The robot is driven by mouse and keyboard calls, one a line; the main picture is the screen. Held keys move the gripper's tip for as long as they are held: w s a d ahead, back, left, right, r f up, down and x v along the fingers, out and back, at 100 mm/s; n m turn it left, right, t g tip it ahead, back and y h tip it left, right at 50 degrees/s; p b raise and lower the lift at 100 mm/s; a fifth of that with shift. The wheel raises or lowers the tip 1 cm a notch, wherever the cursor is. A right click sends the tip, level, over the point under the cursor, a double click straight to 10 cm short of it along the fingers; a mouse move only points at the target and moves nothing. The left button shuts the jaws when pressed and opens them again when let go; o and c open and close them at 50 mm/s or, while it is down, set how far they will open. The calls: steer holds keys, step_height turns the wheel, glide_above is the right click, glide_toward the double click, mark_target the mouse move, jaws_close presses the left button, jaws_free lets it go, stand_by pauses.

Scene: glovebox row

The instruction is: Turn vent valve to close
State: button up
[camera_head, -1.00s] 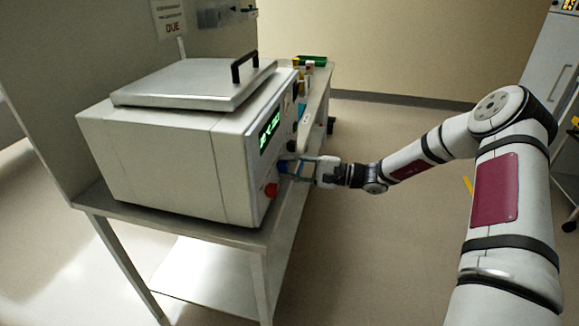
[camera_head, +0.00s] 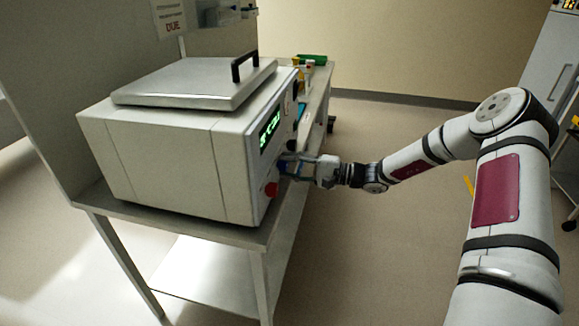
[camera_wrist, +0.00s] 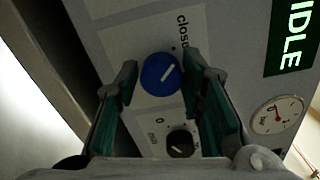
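The vent valve appears to be the round blue knob (camera_wrist: 157,76) on the instrument's pale front panel, seen in the wrist view. My gripper (camera_wrist: 160,72) is open, with one dark green finger on each side of the knob. A gap shows between the knob and each fingertip. In the head view my gripper (camera_head: 290,168) is at the front panel of the white instrument (camera_head: 165,160), and it hides the knob there.
A dark knob (camera_wrist: 181,143) sits just below, between the fingers. A gauge (camera_wrist: 277,114) and an "IDLE" display (camera_wrist: 294,35) are to the right. A red button (camera_head: 271,189) is close to my gripper. The bench (camera_head: 250,238) holds the instrument; the floor beside it is clear.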

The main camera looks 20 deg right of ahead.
steer(key=shift+o, duration=0.6)
steer(key=shift+s+d, duration=0.1)
steer(key=shift+d, duration=0.1)
steer(key=v, duration=1.1)
steer(key=shift+s+d, duration=0.15)
steer(key=shift+d, duration=0.1)
steer(key=shift+a+r, duration=0.1)
